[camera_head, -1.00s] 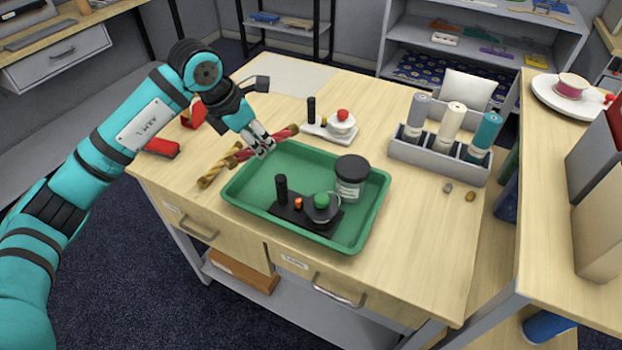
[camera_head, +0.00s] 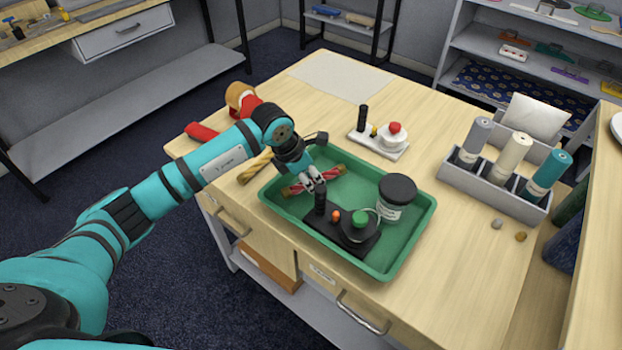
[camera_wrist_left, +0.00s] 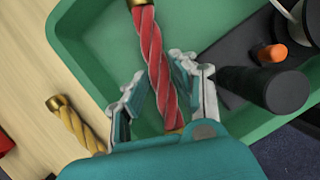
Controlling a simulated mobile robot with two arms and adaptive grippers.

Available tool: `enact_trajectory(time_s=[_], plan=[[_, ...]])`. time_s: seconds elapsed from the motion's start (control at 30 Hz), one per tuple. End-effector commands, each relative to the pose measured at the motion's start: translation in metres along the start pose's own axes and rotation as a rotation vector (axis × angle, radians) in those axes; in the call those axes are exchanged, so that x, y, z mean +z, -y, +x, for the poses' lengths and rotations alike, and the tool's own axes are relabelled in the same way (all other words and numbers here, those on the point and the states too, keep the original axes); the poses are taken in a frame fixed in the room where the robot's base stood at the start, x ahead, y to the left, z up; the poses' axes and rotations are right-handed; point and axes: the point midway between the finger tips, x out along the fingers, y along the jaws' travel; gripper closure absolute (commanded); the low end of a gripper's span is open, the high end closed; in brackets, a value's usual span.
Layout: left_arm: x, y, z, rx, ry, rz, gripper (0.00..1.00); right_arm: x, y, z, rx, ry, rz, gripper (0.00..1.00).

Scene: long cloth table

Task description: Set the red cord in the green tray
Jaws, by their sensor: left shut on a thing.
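The red cord (camera_head: 331,173), a twisted rod with gold ends, is held in my left gripper (camera_head: 316,183). In the left wrist view the red cord (camera_wrist_left: 153,50) lies between the two fingers of the left gripper (camera_wrist_left: 158,82), which is shut on it. The cord is inside the outline of the green tray (camera_head: 407,250), over its back-left part. I cannot tell whether it touches the tray floor. The green tray also fills much of the left wrist view (camera_wrist_left: 95,40). My right gripper is not in view.
In the tray stand a black-lidded jar (camera_head: 394,198) and a black stand with a green knob (camera_head: 359,220). A gold cord (camera_head: 256,166) lies outside, left of the tray. A white stand (camera_head: 378,142) is behind, and a spool rack (camera_head: 495,185) stands right.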

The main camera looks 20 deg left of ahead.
Motion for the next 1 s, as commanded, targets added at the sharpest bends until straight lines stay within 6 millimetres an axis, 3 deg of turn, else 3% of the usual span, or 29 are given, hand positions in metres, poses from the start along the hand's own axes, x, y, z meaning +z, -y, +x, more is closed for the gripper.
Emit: enact_trajectory(time_s=[0.13, 0.43, 0.47, 0.6, 1.0], plan=[[-0.006, 0.000, 0.014, 0.000, 0.000, -0.001, 1.00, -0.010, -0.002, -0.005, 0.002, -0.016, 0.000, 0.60], [-0.007, 0.000, 0.018, 0.001, 0.000, 0.000, 1.00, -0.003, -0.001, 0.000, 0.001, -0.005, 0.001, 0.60], [-0.007, 0.000, 0.016, 0.001, 0.000, 0.000, 0.69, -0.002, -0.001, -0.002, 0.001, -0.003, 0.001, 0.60], [-0.007, 0.000, 0.016, 0.001, 0.000, 0.000, 0.51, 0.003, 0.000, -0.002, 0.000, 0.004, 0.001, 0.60], [-0.006, -0.001, 0.008, 0.003, 0.002, 0.000, 0.50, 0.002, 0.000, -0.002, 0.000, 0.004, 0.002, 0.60]])
